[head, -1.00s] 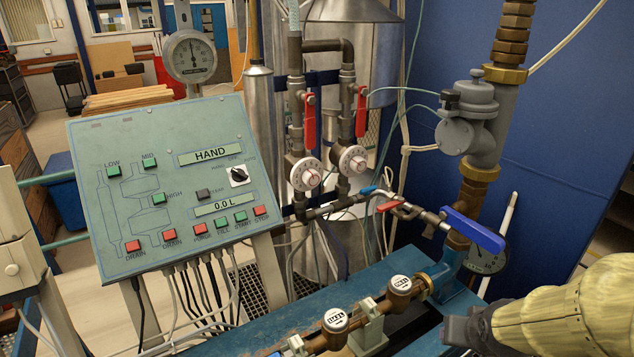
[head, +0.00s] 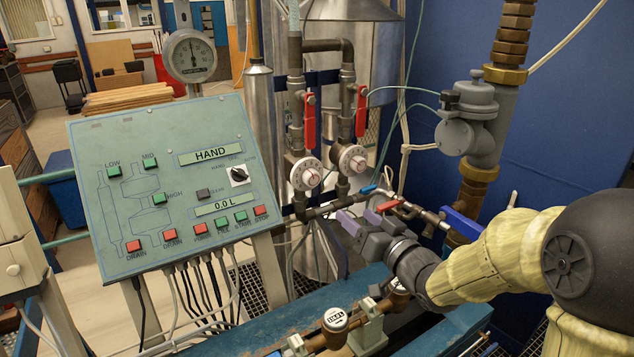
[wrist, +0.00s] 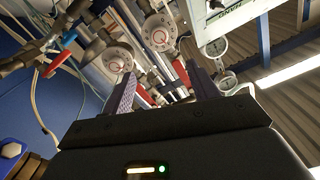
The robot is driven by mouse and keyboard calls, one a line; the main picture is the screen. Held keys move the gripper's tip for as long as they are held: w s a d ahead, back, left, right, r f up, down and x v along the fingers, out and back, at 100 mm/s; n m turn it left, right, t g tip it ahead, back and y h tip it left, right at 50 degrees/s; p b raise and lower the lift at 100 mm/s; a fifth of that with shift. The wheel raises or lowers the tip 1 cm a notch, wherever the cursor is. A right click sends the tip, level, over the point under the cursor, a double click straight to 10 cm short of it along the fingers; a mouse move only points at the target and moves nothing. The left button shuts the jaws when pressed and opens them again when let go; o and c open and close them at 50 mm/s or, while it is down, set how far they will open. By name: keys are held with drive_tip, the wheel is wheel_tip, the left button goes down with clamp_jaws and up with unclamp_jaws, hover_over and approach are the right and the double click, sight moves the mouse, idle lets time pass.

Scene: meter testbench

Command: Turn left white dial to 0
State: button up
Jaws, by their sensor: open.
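The left white dial (head: 306,174) is a round white knob with a marked rim and a red centre, on a brown pipe fitting. In the wrist view it is the upper dial (wrist: 158,32), closer to the panel. Its exact setting is too small to read. A similar right white dial (head: 352,160) sits beside it, and shows lower left of it in the wrist view (wrist: 117,60). My gripper (head: 358,218) is open and empty, below and right of both dials in the head view, touching neither. Its purple-grey fingers (wrist: 160,74) point towards the dial area.
Red lever handles (head: 309,121) stand above the dials. A horizontal pipe with red and blue levers (head: 462,224) runs near my gripper. The sloped control panel (head: 110,265) is at left. A blue bench (head: 262,331) lies below.

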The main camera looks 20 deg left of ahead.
sight(314, 180)
drive_tip(key=p+x, duration=0.6)
drive_tip(key=x, duration=1.1)
drive_tip(key=shift+w+a, duration=0.1)
drive_tip(key=shift+w, duration=0.15)
drive_tip(key=c, duration=1)
